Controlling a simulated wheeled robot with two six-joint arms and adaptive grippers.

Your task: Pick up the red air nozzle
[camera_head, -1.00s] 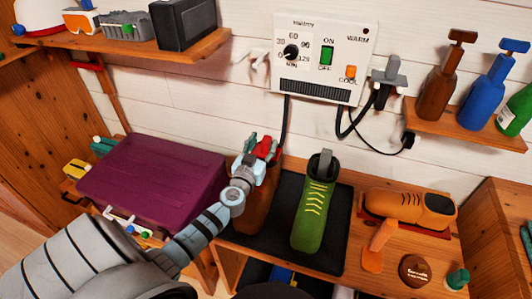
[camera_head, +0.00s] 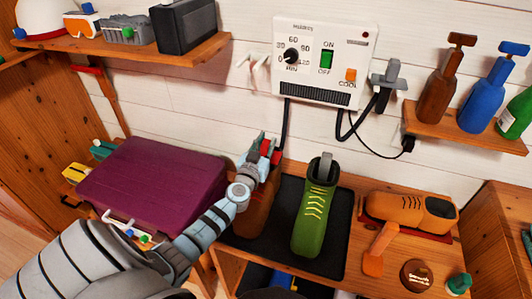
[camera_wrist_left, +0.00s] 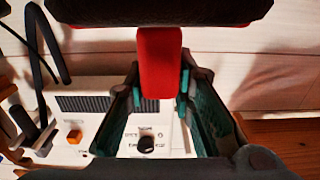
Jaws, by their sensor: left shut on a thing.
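The red air nozzle (camera_head: 267,146) shows as a small red patch at the fingers of my left gripper (camera_head: 262,150), above the brown boot (camera_head: 257,212). In the left wrist view the red nozzle (camera_wrist_left: 160,62) is a red block between the two teal-padded fingers of the left gripper (camera_wrist_left: 161,88), which is shut on it. A wide dark part crosses the top of that view, over the red block. The gripper hides part of the nozzle and of the boot in the head view. My right gripper is not in view.
A green boot (camera_head: 316,210) stands on the black tray (camera_head: 334,255) beside the brown one. A white control panel (camera_head: 323,60) is on the wall behind. An orange shoe (camera_head: 408,210) lies at right, and a purple case (camera_head: 152,185) at left. Shelves with bottles and boxes are above.

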